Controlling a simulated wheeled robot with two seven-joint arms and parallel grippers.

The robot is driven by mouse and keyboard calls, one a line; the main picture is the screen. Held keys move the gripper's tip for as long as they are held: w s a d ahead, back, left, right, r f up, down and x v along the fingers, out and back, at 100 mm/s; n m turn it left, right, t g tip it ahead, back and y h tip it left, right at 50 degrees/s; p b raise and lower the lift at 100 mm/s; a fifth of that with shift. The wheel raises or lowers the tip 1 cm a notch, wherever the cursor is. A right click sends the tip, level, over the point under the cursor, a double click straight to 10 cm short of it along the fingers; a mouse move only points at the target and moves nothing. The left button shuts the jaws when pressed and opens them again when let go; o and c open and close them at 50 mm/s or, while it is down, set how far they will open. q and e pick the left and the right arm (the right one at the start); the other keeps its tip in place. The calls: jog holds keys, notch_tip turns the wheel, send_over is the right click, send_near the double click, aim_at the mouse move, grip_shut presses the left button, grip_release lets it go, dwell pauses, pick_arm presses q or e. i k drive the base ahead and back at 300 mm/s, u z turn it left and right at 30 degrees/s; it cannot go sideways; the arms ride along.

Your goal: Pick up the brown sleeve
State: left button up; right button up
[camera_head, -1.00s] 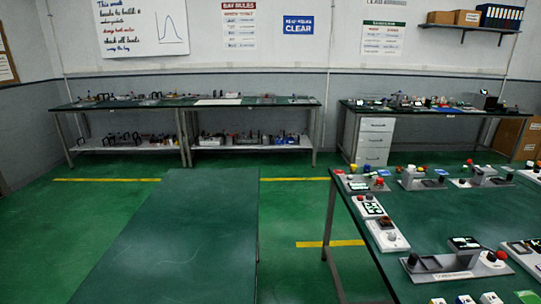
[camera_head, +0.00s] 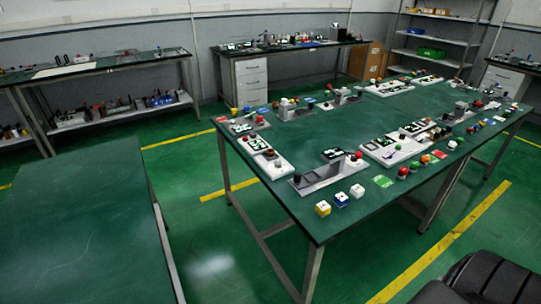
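I cannot make out a brown sleeve for certain among the small parts on the green-topped table (camera_head: 262,187). These parts are small and blurred at this distance. White modules (camera_head: 263,155) lie along its left edge, and a grey fixture (camera_head: 318,178) stands near its front. Larger white boards (camera_head: 405,143) lie in the middle. Neither of my grippers is in view.
A bare green table (camera_head: 75,215) stands at the left, with open floor between it and the parts table. Benches with equipment line the back wall, with a drawer unit (camera_head: 250,82) and shelves (camera_head: 437,36) there. A dark ridged shape (camera_head: 485,280), unidentified, fills the bottom right corner.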

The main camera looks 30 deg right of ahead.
aim_at(269, 152)
jog(key=u, duration=3.2)
jog(key=k, duration=2.5)
jog(key=z, duration=2)
jog(key=i, duration=0.55)
jog(key=u, duration=0.4)
